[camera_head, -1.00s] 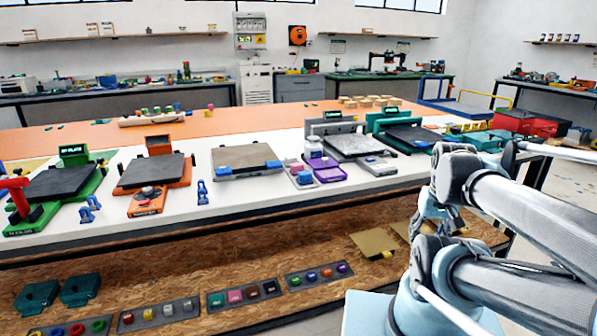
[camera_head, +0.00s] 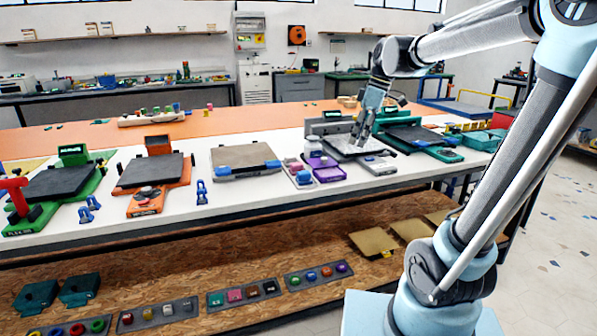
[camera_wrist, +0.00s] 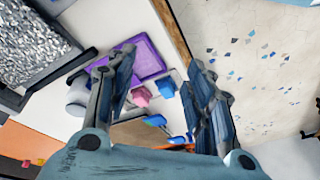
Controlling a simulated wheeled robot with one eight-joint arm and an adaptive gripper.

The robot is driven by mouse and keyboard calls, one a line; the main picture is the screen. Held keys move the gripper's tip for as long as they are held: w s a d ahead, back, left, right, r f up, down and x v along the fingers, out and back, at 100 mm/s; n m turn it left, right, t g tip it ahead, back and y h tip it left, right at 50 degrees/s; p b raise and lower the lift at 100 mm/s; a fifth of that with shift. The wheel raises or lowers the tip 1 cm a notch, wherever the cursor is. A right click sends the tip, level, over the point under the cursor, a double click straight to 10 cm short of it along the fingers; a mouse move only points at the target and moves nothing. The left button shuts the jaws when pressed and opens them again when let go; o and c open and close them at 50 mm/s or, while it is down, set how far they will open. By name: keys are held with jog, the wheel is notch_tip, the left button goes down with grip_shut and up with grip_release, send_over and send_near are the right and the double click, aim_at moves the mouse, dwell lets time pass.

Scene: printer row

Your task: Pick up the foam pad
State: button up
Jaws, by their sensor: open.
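Which thing is the foam pad I cannot tell for sure; a small pink block (camera_head: 297,168) and a blue block (camera_head: 304,177) sit in a grey holder left of a purple tray (camera_head: 329,174). In the wrist view the pink block (camera_wrist: 140,97) and the blue block (camera_wrist: 165,87) show between my fingers, beyond the tips, with the purple tray (camera_wrist: 148,62) beside them. My gripper (camera_head: 354,142) is over the grey print station, right of these blocks. In the wrist view my gripper (camera_wrist: 160,65) is open and empty, its fingers spread apart.
A grey platen (camera_head: 350,148) lies below my gripper and a green station (camera_head: 410,137) stands to its right. A platen with blue clamps (camera_head: 245,158) and an orange station (camera_head: 150,173) stand to the left. The white table's front edge is close by.

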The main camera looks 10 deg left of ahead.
jog(key=w+a+r+n+g, duration=0.15)
jog(key=w+a+n, duration=0.25)
jog(key=a, duration=0.4)
jog(key=w+a+r+n, duration=0.3)
jog(key=a+n, duration=0.1)
jog(key=a, duration=0.3)
jog(key=y, duration=0.1)
send_over(297, 163)
jog(key=w+d, duration=0.2)
jog(key=shift+g, duration=0.25)
jog(key=f, duration=1.1)
jog(key=shift+s+a+f, duration=0.1)
jog(key=shift+s+f, duration=0.15)
jog(key=shift+d+x, duration=0.15)
jog(key=shift+x, duration=1.2)
jog(key=shift+d+x, duration=0.15)
jog(key=shift+x, duration=1.2)
jog(key=shift+s, duration=0.1)
jog(key=c, duration=1)
